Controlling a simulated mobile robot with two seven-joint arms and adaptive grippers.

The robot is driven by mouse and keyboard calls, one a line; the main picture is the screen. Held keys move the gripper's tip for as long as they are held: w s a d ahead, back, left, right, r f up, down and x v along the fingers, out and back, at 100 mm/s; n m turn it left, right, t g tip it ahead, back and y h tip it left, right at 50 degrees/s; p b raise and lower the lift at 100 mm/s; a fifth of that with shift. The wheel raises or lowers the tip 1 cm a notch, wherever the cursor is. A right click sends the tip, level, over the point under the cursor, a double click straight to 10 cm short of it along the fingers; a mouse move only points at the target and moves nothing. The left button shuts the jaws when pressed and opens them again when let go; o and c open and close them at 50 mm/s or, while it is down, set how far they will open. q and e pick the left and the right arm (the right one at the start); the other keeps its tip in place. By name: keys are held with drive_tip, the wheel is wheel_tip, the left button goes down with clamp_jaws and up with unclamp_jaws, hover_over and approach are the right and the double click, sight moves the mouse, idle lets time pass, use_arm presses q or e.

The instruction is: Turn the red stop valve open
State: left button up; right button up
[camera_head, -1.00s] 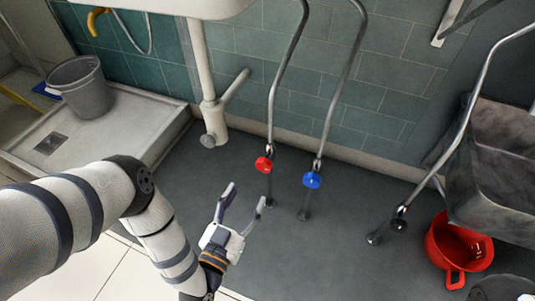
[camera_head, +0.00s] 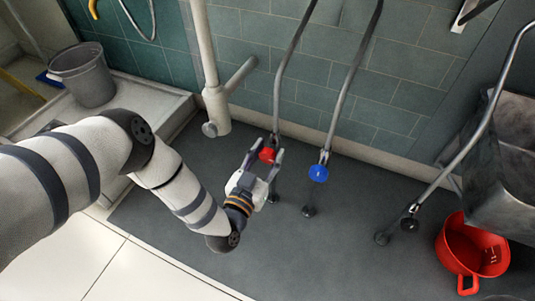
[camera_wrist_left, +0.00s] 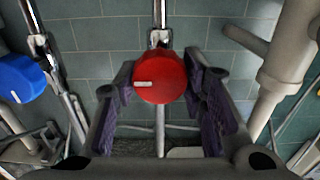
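The red stop valve (camera_head: 267,155) sits on the left of two metal pipes below the basin. In the left wrist view its round red knob (camera_wrist_left: 161,78) faces me, with a pale mark lying about level across its left part. My left gripper (camera_head: 265,158) is open, its fingers reaching around the red knob. In the wrist view the left gripper's fingers (camera_wrist_left: 163,90) stand on both sides of the knob, with a gap at the left; contact at the right is hard to tell. My right gripper is not in view.
A blue valve (camera_head: 318,173) is close to the right of the red one and also shows in the wrist view (camera_wrist_left: 20,78). A white drain pipe (camera_head: 215,105) stands to the left. A red bucket (camera_head: 470,250) and a grey bucket (camera_head: 85,75) are farther off.

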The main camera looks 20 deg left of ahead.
use_arm(q)
drive_tip(key=c, duration=0.4)
drive_tip(key=n, duration=0.7)
drive_tip(key=shift+a+f+p, duration=0.1)
drive_tip(key=shift+a+p, duration=0.05)
drive_tip(key=shift+p, duration=0.15)
drive_tip(key=n, duration=0.5)
drive_tip(key=shift+f, duration=0.1)
drive_tip(key=shift+n+b, duration=0.4)
drive_tip(key=shift+n, duration=1.8)
